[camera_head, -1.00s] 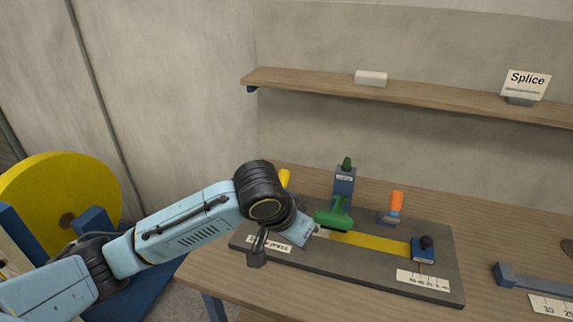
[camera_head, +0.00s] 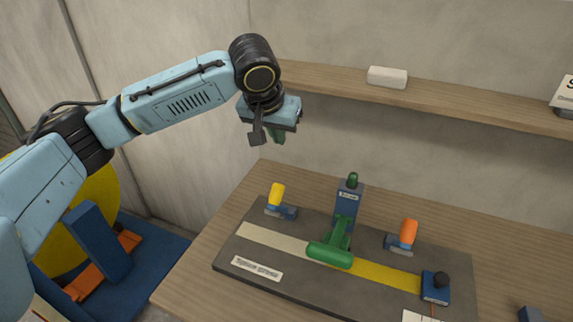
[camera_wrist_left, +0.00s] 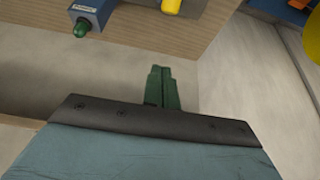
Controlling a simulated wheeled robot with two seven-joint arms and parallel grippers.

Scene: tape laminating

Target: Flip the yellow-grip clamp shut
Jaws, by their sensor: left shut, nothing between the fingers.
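The yellow-grip clamp (camera_head: 276,195) stands at the back left of the dark press board (camera_head: 290,291). Its yellow grip points up, leaning slightly, above a small blue-grey base. The yellow grip (camera_wrist_left: 172,5) also shows at the top edge of the left wrist view. My left gripper (camera_head: 277,136) is raised well above the clamp, apart from it and everything else. Its green fingers (camera_wrist_left: 161,88) are together and empty in the left wrist view. My right gripper is not in view.
A green press arm (camera_head: 331,254) on a blue post crosses the cream strip (camera_head: 262,240) and yellow strip (camera_head: 375,273). An orange-grip clamp (camera_head: 408,234) stands upright to the right, near a blue block with a black knob (camera_head: 435,288). A shelf (camera_head: 440,97) runs behind.

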